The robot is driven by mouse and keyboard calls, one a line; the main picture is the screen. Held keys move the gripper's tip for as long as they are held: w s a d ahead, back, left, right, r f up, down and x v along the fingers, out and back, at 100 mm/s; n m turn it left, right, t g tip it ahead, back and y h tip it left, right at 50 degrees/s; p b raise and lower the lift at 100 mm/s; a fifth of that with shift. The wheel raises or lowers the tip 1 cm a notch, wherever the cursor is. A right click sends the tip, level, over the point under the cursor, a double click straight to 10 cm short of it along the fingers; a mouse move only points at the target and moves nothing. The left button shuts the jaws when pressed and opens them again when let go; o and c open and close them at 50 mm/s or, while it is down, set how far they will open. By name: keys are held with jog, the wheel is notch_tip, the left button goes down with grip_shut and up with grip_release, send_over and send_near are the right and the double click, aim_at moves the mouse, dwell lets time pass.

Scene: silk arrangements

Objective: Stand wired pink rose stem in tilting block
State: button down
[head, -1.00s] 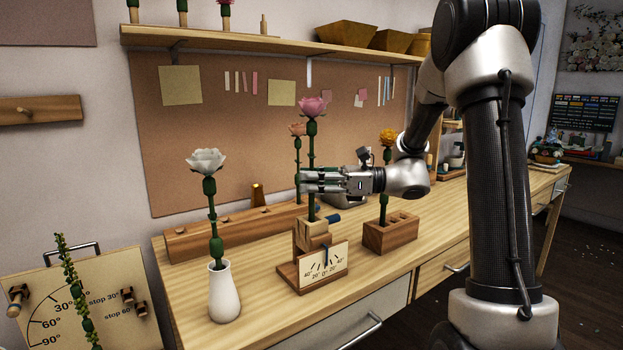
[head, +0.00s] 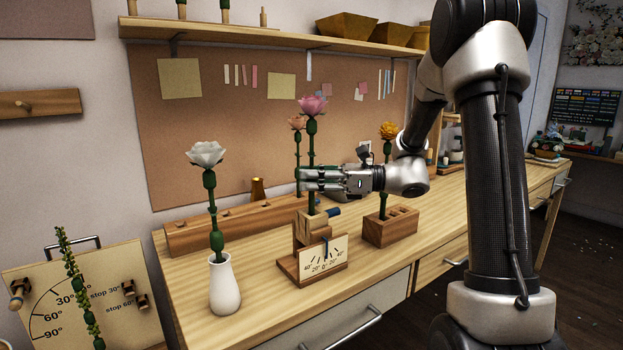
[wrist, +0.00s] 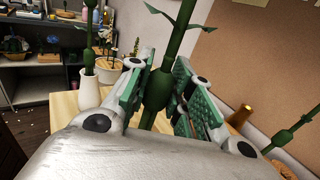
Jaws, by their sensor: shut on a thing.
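The wired pink rose stem (head: 312,127) stands about upright, its pink bloom on top. My gripper (head: 310,180) is shut around its green stem at mid-height. In the wrist view my gripper (wrist: 160,92) shows its green pads on either side of the stem (wrist: 157,90). The tilting block (head: 306,232) is light wood on a darker base, with a dial card (head: 322,260) and a blue knob (head: 333,212). The stem's lower end meets the block's top; I cannot tell how deep it sits in a hole.
A white rose (head: 206,153) stands in a white vase (head: 225,286) at left. A yellow rose (head: 388,131) stands in a wooden block (head: 390,230) at right. A peach rose (head: 297,123) stands behind, by a long wooden rack (head: 220,233).

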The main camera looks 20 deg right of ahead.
jog(key=c, duration=1.2)
grip_release()
